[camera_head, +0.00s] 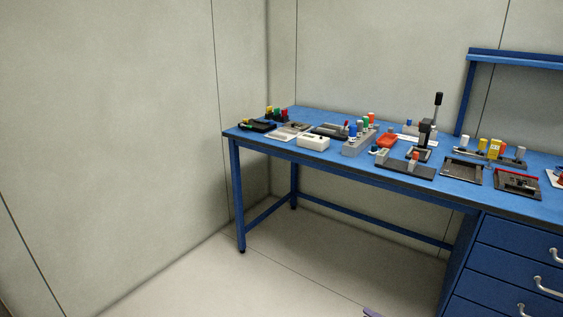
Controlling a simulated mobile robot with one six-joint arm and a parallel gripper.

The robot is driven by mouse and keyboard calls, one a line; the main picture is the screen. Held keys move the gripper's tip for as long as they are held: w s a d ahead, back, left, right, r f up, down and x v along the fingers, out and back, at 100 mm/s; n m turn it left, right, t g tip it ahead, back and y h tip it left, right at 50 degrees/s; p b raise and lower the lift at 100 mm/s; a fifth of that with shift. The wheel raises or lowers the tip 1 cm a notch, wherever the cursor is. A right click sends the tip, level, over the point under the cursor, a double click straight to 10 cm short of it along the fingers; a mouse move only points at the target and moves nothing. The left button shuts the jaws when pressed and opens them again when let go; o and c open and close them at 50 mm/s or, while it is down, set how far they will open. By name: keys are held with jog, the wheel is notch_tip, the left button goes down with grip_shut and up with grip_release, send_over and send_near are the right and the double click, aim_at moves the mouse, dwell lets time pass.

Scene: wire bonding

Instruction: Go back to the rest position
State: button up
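My gripper and arm do not show clearly in the head view, so I cannot see the gripper's state or what it holds. The blue workbench (345,174) stands to the right of the middle, against the back wall. Small tools and parts lie spread along its top. A small purple-blue piece at the bottom edge of the view is too cut off to identify.
On the bench stand a lever press (425,135), a grey block with coloured-top items (355,146), a white box (313,142), an orange-red tray (387,140) and a dark tray (462,171). Drawers (515,262) fill the lower right. The floor (260,285) at left is clear.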

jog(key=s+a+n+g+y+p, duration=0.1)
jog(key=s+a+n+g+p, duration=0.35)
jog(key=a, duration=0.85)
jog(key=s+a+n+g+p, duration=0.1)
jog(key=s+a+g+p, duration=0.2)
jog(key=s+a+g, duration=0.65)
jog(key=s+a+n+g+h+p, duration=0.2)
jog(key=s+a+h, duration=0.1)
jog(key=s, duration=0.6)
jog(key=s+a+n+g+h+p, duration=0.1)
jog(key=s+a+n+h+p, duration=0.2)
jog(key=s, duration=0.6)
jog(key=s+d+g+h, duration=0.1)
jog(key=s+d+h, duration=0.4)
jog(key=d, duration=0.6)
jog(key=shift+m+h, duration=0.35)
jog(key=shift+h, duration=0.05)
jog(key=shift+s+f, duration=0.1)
